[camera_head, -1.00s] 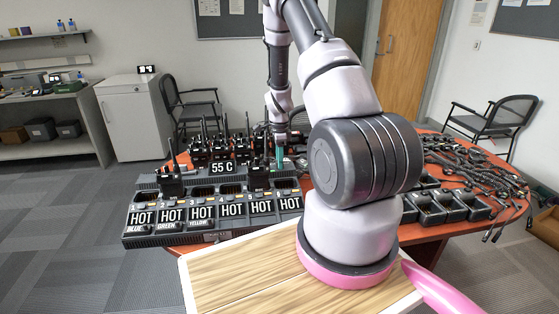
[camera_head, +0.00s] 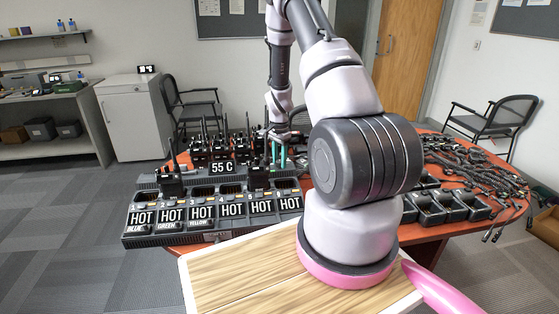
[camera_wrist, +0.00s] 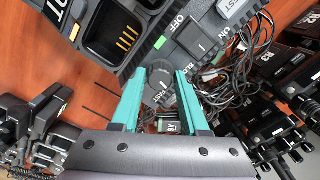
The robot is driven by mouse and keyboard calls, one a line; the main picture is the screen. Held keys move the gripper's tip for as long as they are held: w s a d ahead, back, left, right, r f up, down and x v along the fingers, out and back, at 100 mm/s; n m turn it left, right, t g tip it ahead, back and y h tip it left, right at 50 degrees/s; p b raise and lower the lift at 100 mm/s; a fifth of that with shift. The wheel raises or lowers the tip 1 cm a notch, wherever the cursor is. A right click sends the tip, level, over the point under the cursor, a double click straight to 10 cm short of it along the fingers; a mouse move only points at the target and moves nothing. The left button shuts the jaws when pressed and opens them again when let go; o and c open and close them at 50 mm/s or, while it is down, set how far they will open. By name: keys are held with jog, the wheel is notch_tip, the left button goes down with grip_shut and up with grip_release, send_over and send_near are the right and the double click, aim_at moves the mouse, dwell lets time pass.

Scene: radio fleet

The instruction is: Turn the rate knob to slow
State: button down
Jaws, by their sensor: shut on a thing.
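The rate knob (camera_wrist: 159,90) is a small dark round knob at the end of the charger (camera_head: 215,205). In the wrist view it sits between the teal fingers of my gripper (camera_wrist: 160,75), which is shut on it. A "FAST" label is close by it, and a partly hidden "SLOW" label is up and right of it. The knob's pointer is hard to read. In the head view my gripper (camera_head: 278,153) points down at the charger's far right end, and the knob is not visible there.
Radios (camera_head: 198,152) stand behind the charger. Cables (camera_head: 480,170) and empty chargers (camera_head: 440,205) cover the table's right side.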

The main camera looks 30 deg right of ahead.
aim_at(279, 161)
jog(key=n, duration=0.5)
jog(key=shift+n, duration=0.3)
jog(key=n, duration=0.5)
jog(key=shift+n, duration=0.4)
jog(key=shift+c, duration=2.1)
grip_release()
jog(key=shift+r, duration=0.1)
notch_tip(279, 161, up, 11)
